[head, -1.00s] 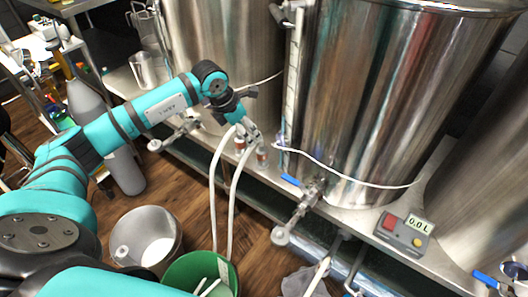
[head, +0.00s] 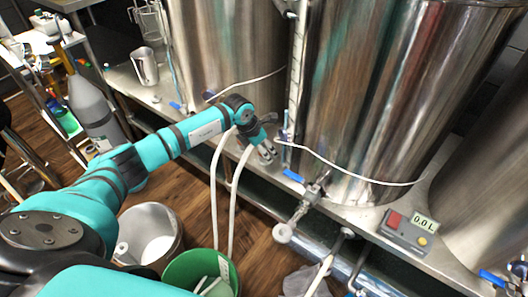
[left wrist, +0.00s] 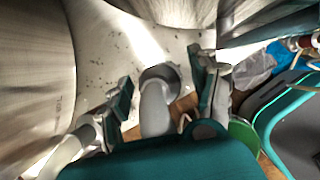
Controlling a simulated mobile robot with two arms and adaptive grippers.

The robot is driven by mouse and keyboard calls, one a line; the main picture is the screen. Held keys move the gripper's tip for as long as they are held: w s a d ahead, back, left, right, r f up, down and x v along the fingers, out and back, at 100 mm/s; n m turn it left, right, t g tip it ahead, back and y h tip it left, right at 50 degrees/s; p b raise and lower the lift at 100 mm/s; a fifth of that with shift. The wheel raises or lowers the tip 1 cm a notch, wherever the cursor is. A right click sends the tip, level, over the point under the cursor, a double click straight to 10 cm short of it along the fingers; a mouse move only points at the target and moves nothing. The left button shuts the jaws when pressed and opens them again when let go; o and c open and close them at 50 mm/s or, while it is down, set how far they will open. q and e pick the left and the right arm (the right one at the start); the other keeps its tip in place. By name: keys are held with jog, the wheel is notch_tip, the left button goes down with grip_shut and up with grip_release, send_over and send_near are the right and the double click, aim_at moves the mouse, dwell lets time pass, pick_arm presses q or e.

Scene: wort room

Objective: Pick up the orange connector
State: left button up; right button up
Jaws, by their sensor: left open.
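I cannot make out the orange connector in either view now; my gripper may hide it. My left gripper (head: 266,154) is open in front of the tanks, low over the edge of the metal shelf. In the left wrist view its two fingers (left wrist: 163,92) stand either side of a pale hose with a grey round end (left wrist: 158,76). I cannot tell whether they touch it. Two white hoses (head: 217,185) run from beside the gripper down to a green bucket (head: 190,275). My right gripper is not in view.
Large steel tanks (head: 380,100) stand behind the gripper on a metal shelf (head: 350,222). A valve with a blue handle (head: 293,175) juts out to its right. A control box (head: 405,233) reads 0.0 L. A steel pot (head: 150,235) stands on the wooden floor.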

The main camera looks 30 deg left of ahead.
pick_arm(q)
jog(key=c, duration=1.2)
grip_shut()
jog(key=shift+r, duration=0.4)
jog(key=v, duration=0.2)
jog(key=shift+d+r+p, duration=0.2)
jog(key=shift+r+p, duration=0.15)
jog(key=shift+r, duration=0.15)
jog(key=s+d+r, duration=0.1)
jog(key=s+d, duration=0.3)
jog(key=s, duration=1)
jog(key=shift+s+d+r+p, duration=0.2)
jog(key=shift+s+p, duration=0.15)
jog(key=shift+p, duration=0.1)
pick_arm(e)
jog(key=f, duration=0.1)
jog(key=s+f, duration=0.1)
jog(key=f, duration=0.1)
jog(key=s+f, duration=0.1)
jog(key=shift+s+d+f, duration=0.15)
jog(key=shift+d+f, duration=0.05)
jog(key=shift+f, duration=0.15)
pick_arm(q)
jog(key=shift+r, duration=0.1)
